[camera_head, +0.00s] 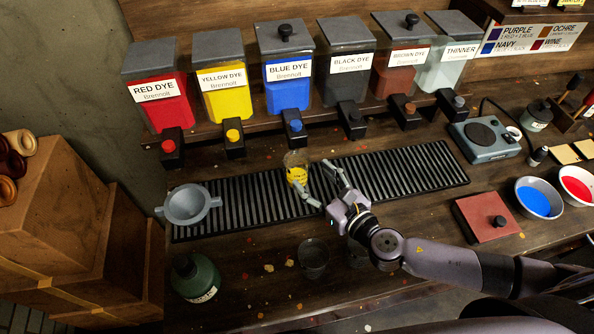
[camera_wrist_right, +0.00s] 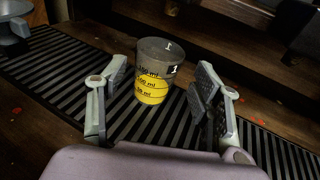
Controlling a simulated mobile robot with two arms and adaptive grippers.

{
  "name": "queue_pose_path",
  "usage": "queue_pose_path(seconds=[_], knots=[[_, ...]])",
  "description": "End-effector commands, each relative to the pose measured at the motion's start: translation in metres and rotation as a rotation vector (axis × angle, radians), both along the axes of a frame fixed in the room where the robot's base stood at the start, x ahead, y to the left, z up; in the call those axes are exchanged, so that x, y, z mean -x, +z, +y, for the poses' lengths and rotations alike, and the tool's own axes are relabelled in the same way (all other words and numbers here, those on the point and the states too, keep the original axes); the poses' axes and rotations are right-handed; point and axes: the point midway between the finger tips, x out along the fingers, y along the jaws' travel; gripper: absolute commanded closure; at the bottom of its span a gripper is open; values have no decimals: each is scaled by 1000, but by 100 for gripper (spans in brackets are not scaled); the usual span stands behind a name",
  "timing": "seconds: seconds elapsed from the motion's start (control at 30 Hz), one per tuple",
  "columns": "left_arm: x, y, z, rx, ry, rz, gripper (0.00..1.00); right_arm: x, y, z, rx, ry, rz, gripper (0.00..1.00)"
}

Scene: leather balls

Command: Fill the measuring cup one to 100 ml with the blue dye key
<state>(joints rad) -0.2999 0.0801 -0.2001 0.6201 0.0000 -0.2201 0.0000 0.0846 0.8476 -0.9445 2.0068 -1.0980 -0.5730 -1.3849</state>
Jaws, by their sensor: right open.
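Measuring cup one (camera_head: 297,175) stands upright on the black slatted grate, below and in front of the blue dye tap. It is clear, holds yellow liquid and shows a "1" in the right wrist view (camera_wrist_right: 154,88). The liquid reaches the printed ml marks; the exact level is hard to read. The blue dye key (camera_head: 295,125) is the blue knob under the blue dye container (camera_head: 287,90). My right gripper (camera_head: 315,178) is open and empty at the cup, its fingers apart on either side of the cup in the wrist view. My left gripper is not in view.
Red (camera_head: 170,142), yellow (camera_head: 233,135) and black (camera_head: 354,119) keys flank the blue one. A grey bowl (camera_head: 187,204) sits on the grate's left end. Empty cups (camera_head: 313,258) and a green bottle (camera_head: 195,276) stand in front. The grate's right part is clear.

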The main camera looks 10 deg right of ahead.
Motion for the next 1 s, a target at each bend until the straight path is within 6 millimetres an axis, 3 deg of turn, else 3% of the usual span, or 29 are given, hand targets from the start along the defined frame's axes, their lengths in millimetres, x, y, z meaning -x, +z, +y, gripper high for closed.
queue_pose_path(seconds=[0.83, 1.0], knots=[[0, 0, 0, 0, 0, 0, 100, 0, 0, 0, 0, 0, 0, 99], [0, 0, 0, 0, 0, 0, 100, 0, 0, 0, 0, 0, 0, 100]])
